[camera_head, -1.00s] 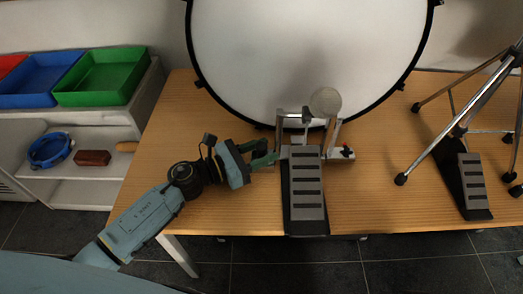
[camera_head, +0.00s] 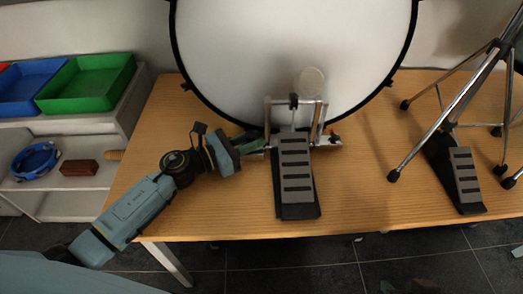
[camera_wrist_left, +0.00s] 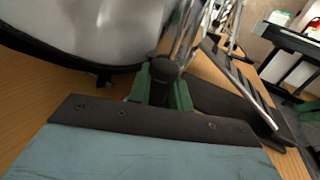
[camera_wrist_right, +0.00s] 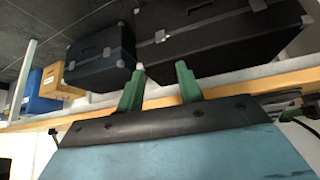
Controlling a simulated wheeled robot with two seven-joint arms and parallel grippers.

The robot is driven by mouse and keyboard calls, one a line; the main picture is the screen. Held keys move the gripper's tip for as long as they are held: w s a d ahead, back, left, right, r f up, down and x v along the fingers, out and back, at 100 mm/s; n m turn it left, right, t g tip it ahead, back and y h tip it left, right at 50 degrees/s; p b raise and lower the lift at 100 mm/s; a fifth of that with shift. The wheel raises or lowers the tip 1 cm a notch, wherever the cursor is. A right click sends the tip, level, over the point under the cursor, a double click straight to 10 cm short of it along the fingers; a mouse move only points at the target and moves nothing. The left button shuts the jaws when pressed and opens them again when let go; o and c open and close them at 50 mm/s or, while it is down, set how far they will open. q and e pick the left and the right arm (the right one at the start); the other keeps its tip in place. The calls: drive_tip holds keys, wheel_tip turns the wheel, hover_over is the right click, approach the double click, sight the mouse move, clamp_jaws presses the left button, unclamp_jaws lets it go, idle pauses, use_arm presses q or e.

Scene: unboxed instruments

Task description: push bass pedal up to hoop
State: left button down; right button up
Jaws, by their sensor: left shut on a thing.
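The bass pedal (camera_head: 296,185) stands on the wooden table, in the head view, in front of the bass drum (camera_head: 250,50). It has a ridged footboard, a metal frame and a round pale beater (camera_head: 310,83) raised before the drum head. The drum's black hoop (camera_head: 187,80) passes low behind the pedal frame; whether they touch cannot be told. My left gripper (camera_head: 257,143) is shut on the left side of the pedal; its green fingers (camera_wrist_left: 162,85) show around a dark part in the left wrist view. My right gripper (camera_wrist_right: 158,88) is open and empty, below the table's front edge.
A chrome-legged stand (camera_head: 440,120) with its own pedal (camera_head: 465,180) stands to the right on the table (camera_head: 375,205). A shelf with blue (camera_head: 30,88) and green trays (camera_head: 88,82) is at left. Black cases (camera_wrist_right: 100,55) show in the right wrist view.

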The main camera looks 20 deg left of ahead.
use_arm(q)
drive_tip(key=shift+w+a+r, duration=0.15)
drive_tip(key=shift+w+a, duration=0.05)
drive_tip(key=shift+a, duration=0.05)
use_arm(e)
drive_tip(key=shift+r, duration=0.1)
use_arm(q)
drive_tip(key=c, duration=1.3)
unclamp_jaws()
drive_tip(key=shift+w, duration=0.1)
drive_tip(key=shift+d, duration=0.1)
use_arm(e)
drive_tip(key=shift+w, duration=0.1)
use_arm(q)
drive_tip(key=shift+s+a, duration=0.25)
drive_tip(key=shift+s, duration=0.15)
drive_tip(key=p+v, duration=0.1)
drive_tip(key=v, duration=1.1)
drive_tip(key=shift+s+a, duration=0.2)
drive_tip(key=shift+s, duration=0.05)
use_arm(e)
drive_tip(key=s+g, duration=0.1)
drive_tip(key=s+d+f+g, duration=0.1)
drive_tip(key=s, duration=0.2)
drive_tip(key=shift+s+d+f+g+h, duration=0.35)
drive_tip(key=shift+d+g+h, duration=0.05)
